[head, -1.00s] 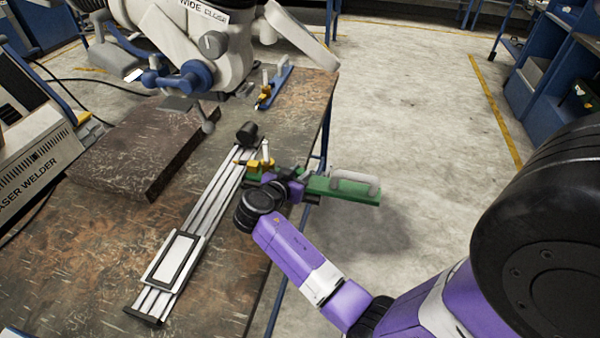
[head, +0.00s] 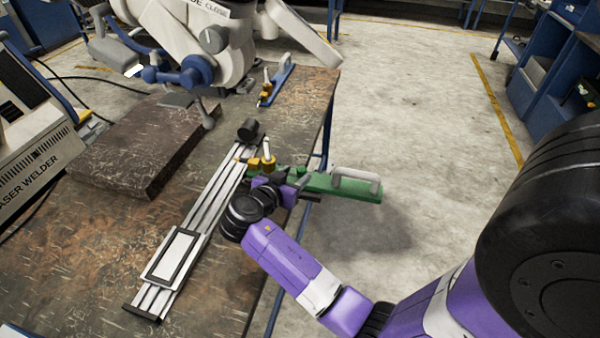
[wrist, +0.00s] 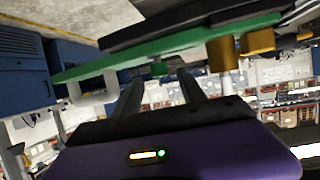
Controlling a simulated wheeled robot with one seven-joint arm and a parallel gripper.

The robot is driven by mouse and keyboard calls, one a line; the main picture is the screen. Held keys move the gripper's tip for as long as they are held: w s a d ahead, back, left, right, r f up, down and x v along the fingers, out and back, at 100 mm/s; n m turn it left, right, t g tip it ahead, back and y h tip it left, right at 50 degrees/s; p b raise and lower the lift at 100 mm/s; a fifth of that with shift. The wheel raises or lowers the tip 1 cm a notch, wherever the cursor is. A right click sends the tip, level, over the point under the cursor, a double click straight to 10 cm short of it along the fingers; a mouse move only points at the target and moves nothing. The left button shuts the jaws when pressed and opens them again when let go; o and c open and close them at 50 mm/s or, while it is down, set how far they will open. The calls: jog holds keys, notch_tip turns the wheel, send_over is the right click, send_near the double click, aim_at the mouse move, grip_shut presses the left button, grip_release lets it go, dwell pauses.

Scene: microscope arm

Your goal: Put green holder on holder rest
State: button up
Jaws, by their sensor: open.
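The green holder (head: 345,190) is a long green bar with a grey handle and orange clamp parts. It lies across the right edge of the table, its handle end jutting out over the floor. In the wrist view the green holder (wrist: 180,42) spans the picture just past my fingertips. My gripper (head: 297,187) is at the holder's near side by the table edge. In the wrist view my gripper (wrist: 160,78) is open, its two fingers apart, with a small green block showing between the tips. Contact cannot be told. I cannot tell which part is the holder rest.
A silver rail (head: 200,225) with a framed plate lies on the table (head: 95,240), left of my gripper. A dark slab (head: 135,150) and the microscope (head: 180,40) stand behind it. A blue holder (head: 277,84) lies at the back. Floor to the right is open.

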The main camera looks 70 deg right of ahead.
jog(key=b+v, duration=0.1)
jog(key=v, duration=0.6)
jog(key=shift+a, duration=0.2)
